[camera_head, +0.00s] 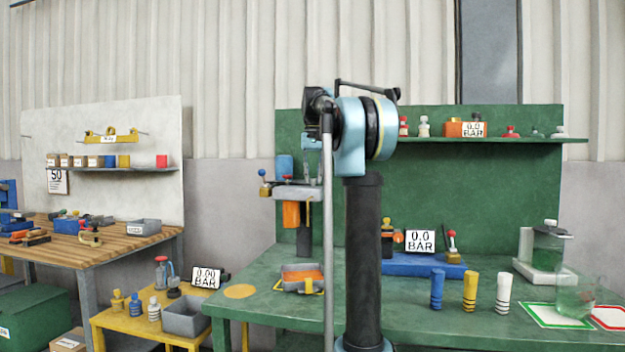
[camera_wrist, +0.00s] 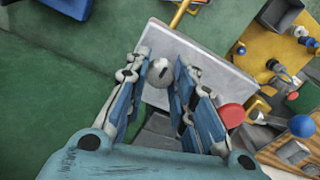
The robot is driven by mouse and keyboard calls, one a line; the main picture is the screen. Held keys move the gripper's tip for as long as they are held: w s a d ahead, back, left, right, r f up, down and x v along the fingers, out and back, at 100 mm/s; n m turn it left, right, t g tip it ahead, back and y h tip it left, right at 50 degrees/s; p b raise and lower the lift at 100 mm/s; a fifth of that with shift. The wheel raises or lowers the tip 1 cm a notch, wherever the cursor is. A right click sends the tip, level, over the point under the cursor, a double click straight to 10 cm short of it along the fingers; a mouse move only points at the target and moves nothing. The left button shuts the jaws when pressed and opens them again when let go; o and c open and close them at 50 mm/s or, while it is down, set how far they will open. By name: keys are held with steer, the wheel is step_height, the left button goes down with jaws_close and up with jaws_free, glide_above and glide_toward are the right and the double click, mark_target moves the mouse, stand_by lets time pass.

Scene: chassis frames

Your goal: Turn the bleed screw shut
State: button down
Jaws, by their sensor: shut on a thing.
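The bleed screw (camera_wrist: 160,73) shows in the wrist view as a round pale metal head with a dark slot. It sits between the fingertips of my gripper (camera_wrist: 161,61), at the edge of a light grey block (camera_wrist: 215,83). My gripper is shut on the screw, with one blue-padded finger on each side. In the head view the grey block (camera_head: 297,193) is on a post at the bench's left part. My arm is in front of the bench there, and neither the fingertips nor the screw can be made out.
Below the block, a grey tray (camera_head: 303,268) with orange contents sits on the green bench (camera_head: 450,310). Blue, yellow and white cylinders stand farther right.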

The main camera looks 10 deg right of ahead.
steer(key=shift+m, duration=0.4)
steer(key=c, duration=1.3)
jaws_free()
steer(key=shift+c, duration=0.2)
step_height(320, 180, up, 12)
steer(key=shift+w+f, duration=0.1)
